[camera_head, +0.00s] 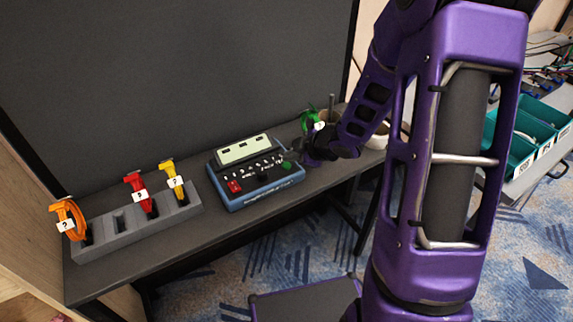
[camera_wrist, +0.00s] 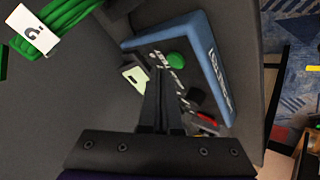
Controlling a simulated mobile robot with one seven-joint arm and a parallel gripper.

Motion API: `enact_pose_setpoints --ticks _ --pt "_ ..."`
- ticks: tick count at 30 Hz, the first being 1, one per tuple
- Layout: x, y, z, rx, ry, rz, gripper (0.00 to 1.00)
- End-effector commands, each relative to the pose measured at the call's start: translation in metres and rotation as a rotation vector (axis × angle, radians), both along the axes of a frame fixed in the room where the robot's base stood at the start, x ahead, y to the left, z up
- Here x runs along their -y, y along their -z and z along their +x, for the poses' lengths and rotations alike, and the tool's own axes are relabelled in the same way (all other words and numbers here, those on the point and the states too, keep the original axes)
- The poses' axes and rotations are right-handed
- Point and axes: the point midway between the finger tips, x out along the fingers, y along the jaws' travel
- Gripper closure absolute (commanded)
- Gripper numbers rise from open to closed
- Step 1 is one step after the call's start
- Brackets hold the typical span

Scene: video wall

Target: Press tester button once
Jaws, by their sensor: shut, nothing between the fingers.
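The tester (camera_head: 250,193) is a blue-cased box with a dark top face, a pale display (camera_head: 245,150) and a red switch, on the dark shelf. Its round green button (camera_head: 287,165) is at the right end of the top face; the button also shows in the wrist view (camera_wrist: 177,60). My gripper (camera_head: 291,153) is at the tester's right end, close to the button. In the wrist view my gripper (camera_wrist: 160,72) has its fingers together and empty, tips just beside the button in the picture. I cannot tell whether they touch the tester.
A grey holder (camera_head: 120,238) with orange, red and yellow labelled cables stands left on the shelf. A green cable coil (camera_wrist: 65,14) with a "?" tag lies by my gripper. A white bowl (camera_head: 376,137) sits behind my arm. Teal bins (camera_head: 530,140) stand on the right.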

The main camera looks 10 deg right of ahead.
Motion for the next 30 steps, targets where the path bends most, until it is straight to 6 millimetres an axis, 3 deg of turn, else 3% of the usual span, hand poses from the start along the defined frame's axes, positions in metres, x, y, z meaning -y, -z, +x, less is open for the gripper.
enact_pose_setpoints --ticks 30 --pt "0.0 0.011 0.0 0.0 -0.001 -0.001 1.0"
